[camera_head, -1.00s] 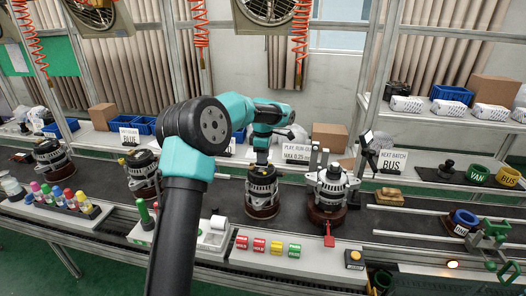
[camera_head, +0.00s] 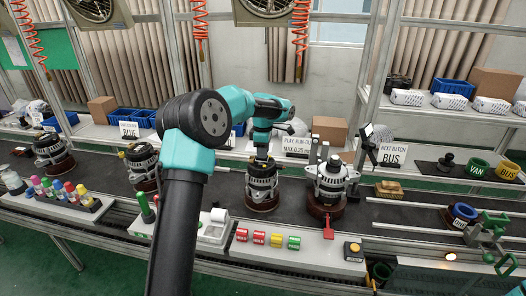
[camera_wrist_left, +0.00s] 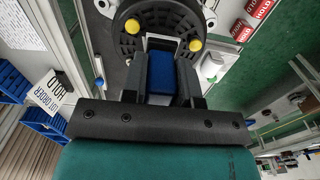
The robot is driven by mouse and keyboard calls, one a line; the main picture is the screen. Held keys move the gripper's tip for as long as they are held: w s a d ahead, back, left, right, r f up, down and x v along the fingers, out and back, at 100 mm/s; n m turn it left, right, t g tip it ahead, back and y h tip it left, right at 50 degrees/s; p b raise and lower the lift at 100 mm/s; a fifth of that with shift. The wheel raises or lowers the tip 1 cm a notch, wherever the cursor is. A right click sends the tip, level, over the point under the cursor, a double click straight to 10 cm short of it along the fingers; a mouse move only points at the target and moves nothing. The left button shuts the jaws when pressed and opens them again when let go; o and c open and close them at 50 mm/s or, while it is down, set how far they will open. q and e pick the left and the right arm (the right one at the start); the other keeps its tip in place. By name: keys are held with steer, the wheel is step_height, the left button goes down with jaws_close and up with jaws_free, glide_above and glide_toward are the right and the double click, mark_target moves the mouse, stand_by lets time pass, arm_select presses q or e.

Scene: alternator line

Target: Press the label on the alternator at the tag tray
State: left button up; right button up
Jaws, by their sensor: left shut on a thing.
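My left gripper (camera_head: 262,159) is over the top of an alternator (camera_head: 262,184) on a dark base at the middle of the line. In the left wrist view, the two fingers (camera_wrist_left: 161,88) are shut on a blue block (camera_wrist_left: 161,73). The round top of the alternator (camera_wrist_left: 128,45), with yellow dots, lies just beyond the block; I cannot tell whether they touch. No label can be made out on the alternator. The tag tray (camera_head: 262,254) with red, yellow and green tags is in front of it. My right gripper is not in view.
A second alternator (camera_head: 330,180), with a red tag at its base, stands close to the right. Another alternator (camera_head: 143,165) stands to the left behind my arm. A white label printer (camera_head: 213,228) is in front. The belt right of the second alternator has some free room.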

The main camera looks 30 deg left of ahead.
arm_select(q)
steer(key=shift+f, duration=0.6)
stand_by(1.1)
steer(key=shift+r, duration=0.1)
steer(key=shift+r, duration=3.4)
